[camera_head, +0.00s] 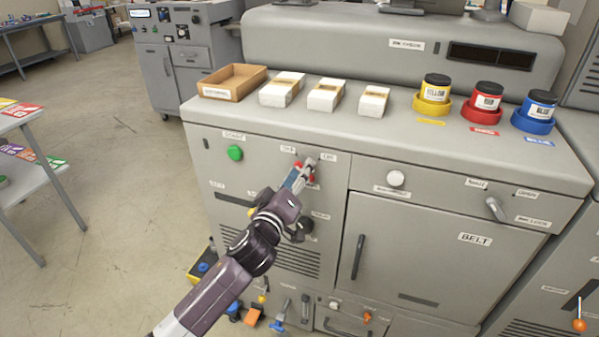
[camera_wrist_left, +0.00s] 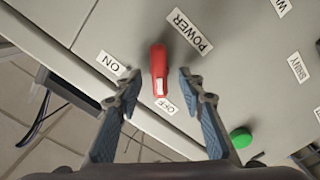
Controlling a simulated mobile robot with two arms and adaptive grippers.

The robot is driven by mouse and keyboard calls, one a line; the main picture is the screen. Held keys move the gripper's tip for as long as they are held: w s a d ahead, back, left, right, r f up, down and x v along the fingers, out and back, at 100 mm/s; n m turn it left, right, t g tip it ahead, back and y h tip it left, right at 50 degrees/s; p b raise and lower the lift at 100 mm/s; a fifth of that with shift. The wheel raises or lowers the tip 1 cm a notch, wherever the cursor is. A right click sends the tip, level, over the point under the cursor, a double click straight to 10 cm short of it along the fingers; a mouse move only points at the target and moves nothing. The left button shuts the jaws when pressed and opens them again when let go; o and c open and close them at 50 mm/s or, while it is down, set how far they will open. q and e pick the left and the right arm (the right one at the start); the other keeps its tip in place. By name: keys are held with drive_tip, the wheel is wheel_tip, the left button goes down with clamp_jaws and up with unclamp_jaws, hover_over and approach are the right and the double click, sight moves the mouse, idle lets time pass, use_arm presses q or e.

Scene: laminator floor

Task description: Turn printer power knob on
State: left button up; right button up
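My left gripper (camera_wrist_left: 162,88) is open, with one finger on each side of the knob's marked end and visible gaps between. In the head view my left gripper (camera_head: 300,178) is at the red knob (camera_head: 297,165) and partly hides it. My right gripper is not in view.
A green button (camera_head: 235,153) is left of the knob, and it also shows in the wrist view (camera_wrist_left: 240,138). A white knob (camera_head: 396,178) and a BELT door (camera_head: 410,255) are to the right. A cardboard tray (camera_head: 232,83), paper stacks and ink jars stand on top.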

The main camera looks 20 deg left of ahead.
use_arm(q)
drive_tip(key=shift+c, duration=0.2)
clamp_jaws()
drive_tip(key=shift+m, duration=0.4)
drive_tip(key=shift+d+m+p, duration=0.25)
drive_tip(key=shift+m+p, duration=0.55)
drive_tip(key=shift+m, duration=2.05)
drive_tip(key=shift+d+m+p, duration=0.2)
drive_tip(key=shift+m+p, duration=0.65)
drive_tip(key=shift+m, duration=1.95)
drive_tip(key=shift+d+m+p, duration=0.25)
drive_tip(key=shift+m+p, duration=0.55)
drive_tip(key=shift+m, duration=2.05)
